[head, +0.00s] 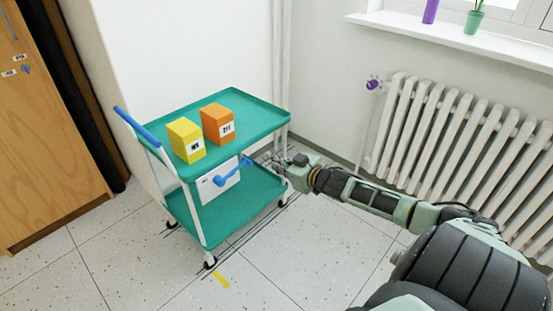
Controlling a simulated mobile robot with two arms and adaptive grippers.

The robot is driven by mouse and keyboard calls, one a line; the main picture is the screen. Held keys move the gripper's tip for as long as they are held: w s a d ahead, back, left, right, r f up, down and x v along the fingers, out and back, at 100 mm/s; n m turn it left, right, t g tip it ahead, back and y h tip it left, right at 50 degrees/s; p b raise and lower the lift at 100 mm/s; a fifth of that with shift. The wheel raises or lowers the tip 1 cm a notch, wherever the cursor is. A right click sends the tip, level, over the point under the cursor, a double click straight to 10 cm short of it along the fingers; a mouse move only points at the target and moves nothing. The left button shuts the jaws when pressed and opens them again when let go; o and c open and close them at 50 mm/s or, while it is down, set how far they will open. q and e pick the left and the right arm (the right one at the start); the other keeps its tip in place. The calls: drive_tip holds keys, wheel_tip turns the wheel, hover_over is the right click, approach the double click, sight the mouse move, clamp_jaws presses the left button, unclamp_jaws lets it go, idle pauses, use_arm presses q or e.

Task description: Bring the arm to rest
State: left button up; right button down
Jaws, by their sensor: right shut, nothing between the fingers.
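My right arm comes in from the right, and my right gripper (274,159) is at its end, beside the right side of a teal cart (255,104). The gripper is small in the picture; it is shut and holds nothing. I cannot tell if it touches the cart. A yellow box (185,138) and an orange box (217,122) stand upright on the cart's top shelf, each with a white label. My left gripper is not in view.
The cart has a blue handle (136,126), a lower shelf (240,207) and wheels. A white radiator (460,150) lines the wall at the right, below a windowsill (450,38). A wooden cabinet (40,150) stands at the left.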

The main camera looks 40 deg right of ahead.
drive_tip(key=shift+f, duration=0.15)
